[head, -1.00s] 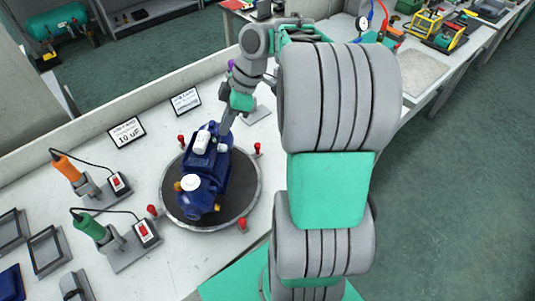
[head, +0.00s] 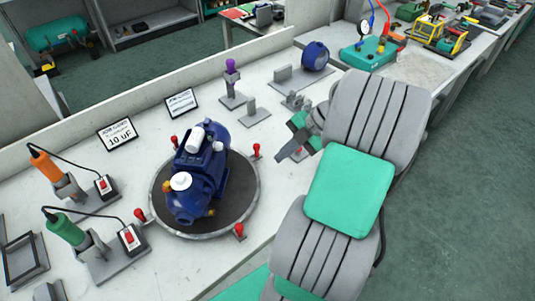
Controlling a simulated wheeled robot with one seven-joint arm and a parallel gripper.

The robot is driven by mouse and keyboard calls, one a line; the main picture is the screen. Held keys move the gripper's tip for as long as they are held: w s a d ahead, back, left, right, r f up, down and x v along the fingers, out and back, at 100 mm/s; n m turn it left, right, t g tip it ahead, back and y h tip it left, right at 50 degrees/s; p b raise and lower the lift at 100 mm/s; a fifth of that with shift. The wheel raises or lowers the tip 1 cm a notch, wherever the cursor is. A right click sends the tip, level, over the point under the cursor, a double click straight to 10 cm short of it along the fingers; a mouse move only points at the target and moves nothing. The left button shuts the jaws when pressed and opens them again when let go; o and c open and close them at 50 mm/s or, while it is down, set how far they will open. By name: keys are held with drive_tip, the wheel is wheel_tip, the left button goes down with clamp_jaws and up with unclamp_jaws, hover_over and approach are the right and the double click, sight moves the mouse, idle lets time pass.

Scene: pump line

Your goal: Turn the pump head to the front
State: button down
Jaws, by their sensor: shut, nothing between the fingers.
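The blue pump (head: 198,172) lies on a round turntable (head: 240,205) with a dark top and a grey rim. Its end with the white cap (head: 181,181) and brass fittings points toward the lower left of the head view. Several red knobs (head: 257,151) stand around the turntable rim. My gripper (head: 280,156) is shut and empty, to the right of the turntable and apart from the pump. Its fingers point left, toward the rim near a red knob. The pump's underside is hidden.
Orange (head: 46,165) and green (head: 64,230) screwdrivers stand in holders on the left. Two label signs (head: 121,133) stand behind the turntable. A purple-topped stand (head: 231,72) and a round blue part (head: 315,56) sit farther back.

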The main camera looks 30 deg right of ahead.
sight(259, 159)
drive_tip(key=shift+x, duration=1.15)
drive_tip(key=w, duration=0.1)
drive_tip(key=w+a, duration=0.1)
drive_tip(key=shift+w+r+p, duration=0.25)
drive_tip(key=shift+w+p, duration=0.1)
drive_tip(key=shift+p, duration=0.05)
drive_tip(key=shift+w+a, duration=0.1)
drive_tip(key=shift+w, duration=0.4)
drive_tip(key=shift+w, duration=0.1)
